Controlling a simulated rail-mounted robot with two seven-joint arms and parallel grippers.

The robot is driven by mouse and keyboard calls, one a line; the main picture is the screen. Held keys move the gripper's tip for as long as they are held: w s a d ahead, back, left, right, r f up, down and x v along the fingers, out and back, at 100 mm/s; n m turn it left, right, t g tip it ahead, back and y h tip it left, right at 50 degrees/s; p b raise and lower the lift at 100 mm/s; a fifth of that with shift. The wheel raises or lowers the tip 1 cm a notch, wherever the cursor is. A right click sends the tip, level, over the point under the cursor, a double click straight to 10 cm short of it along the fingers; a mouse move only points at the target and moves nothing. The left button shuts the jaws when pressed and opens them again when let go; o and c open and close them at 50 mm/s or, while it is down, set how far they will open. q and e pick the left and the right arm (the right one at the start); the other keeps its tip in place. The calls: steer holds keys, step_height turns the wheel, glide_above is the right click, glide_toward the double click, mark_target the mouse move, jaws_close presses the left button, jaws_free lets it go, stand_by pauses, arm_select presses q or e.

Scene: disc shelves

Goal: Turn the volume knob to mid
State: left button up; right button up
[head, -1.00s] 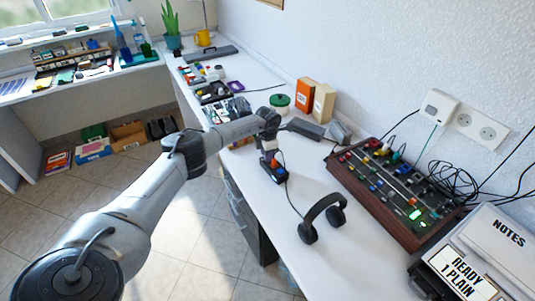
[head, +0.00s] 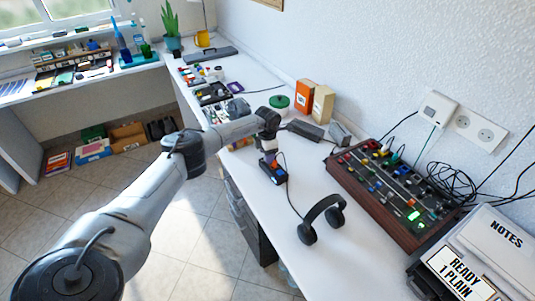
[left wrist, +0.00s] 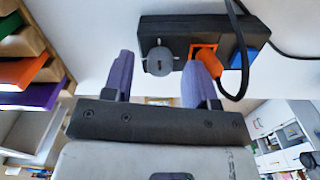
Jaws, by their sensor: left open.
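A small black box (head: 273,172) lies on the white desk, with headphones (head: 322,217) wired near it. In the left wrist view the box (left wrist: 185,28) shows a round grey knob (left wrist: 160,62) on its near face, which I take as the volume knob. An orange plug (left wrist: 205,60) with a black cable sits right beside the knob. My left gripper (left wrist: 160,68) is open, its purple fingers on either side of the knob with gaps to it. The right finger is close to or overlaps the plug. In the head view the left gripper (head: 268,155) is at the box. The knob's pointer setting is unclear.
A mixer (head: 395,190) with wooden sides stands to the right, with tangled cables behind it. Orange (head: 304,96) and beige boxes stand by the wall. A printer-like unit marked NOTES (head: 480,255) is at lower right. The desk around the headphones is clear.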

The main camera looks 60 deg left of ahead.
arm_select(q)
step_height(320, 180, up, 7)
steer(key=p, duration=0.6)
steer(key=shift+r, duration=0.15)
stand_by(0.3)
